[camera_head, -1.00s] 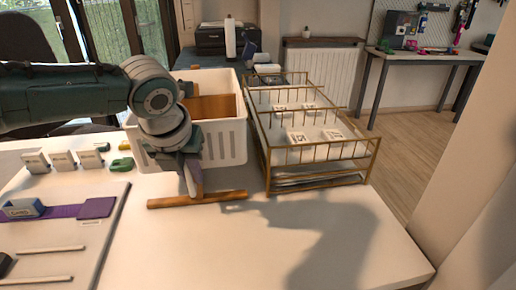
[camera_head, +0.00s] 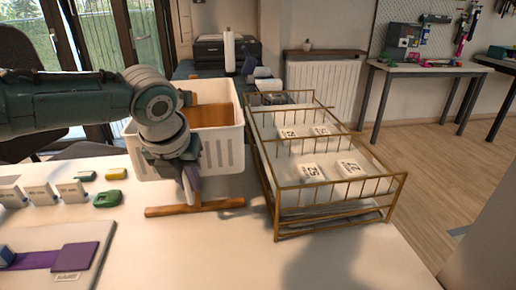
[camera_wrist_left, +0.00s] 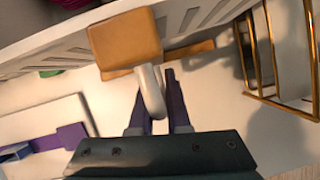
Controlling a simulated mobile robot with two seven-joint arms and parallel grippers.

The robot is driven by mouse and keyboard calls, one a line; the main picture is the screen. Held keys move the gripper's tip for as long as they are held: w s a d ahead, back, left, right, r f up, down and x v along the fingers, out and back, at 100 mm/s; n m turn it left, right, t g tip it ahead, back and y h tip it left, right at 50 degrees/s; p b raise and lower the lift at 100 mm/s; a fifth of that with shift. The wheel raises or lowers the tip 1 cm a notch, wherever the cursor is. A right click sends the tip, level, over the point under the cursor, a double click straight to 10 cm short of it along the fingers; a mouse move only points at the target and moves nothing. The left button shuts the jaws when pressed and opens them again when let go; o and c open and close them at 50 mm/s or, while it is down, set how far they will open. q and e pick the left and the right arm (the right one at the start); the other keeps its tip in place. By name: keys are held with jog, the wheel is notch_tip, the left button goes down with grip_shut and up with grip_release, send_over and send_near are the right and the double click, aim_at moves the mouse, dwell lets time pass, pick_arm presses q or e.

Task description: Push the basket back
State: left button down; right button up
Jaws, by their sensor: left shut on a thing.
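The white plastic basket (camera_head: 222,152), with slotted sides, stands upright near the back of the white table. An orange-brown wooden piece (camera_head: 212,115) shows inside it. My left gripper (camera_head: 189,186) is in front of the basket's near side, with its purple fingers pointing down. It is shut on the pale grey stem (camera_wrist_left: 152,92) of a wooden tool. A wooden bar (camera_head: 168,211) lies low at the tabletop below the fingers, in front of the basket. In the left wrist view, a wooden block (camera_wrist_left: 126,38) sits at the stem's end beside the basket wall (camera_wrist_left: 75,45). My right gripper is not in view.
A brass-wire rack (camera_head: 390,205) with several white labelled blocks stands close to the basket's right. White blocks (camera_head: 72,193), a green item (camera_head: 107,199) and a board with a purple strip (camera_head: 92,240) are on the left. The front middle of the table is clear.

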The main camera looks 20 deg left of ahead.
pick_arm(q)
jog(key=c, duration=1.2)
grip_release()
jog(key=shift+w+a, duration=0.1)
jog(key=shift+o, duration=0.2)
jog(key=shift+r+p, duration=0.3)
jog(key=shift+r, duration=0.2)
jog(key=p+v, duration=0.3)
jog(key=v, duration=0.6)
jog(key=shift+s+d+f, duration=0.1)
jog(key=shift+s+d, duration=0.15)
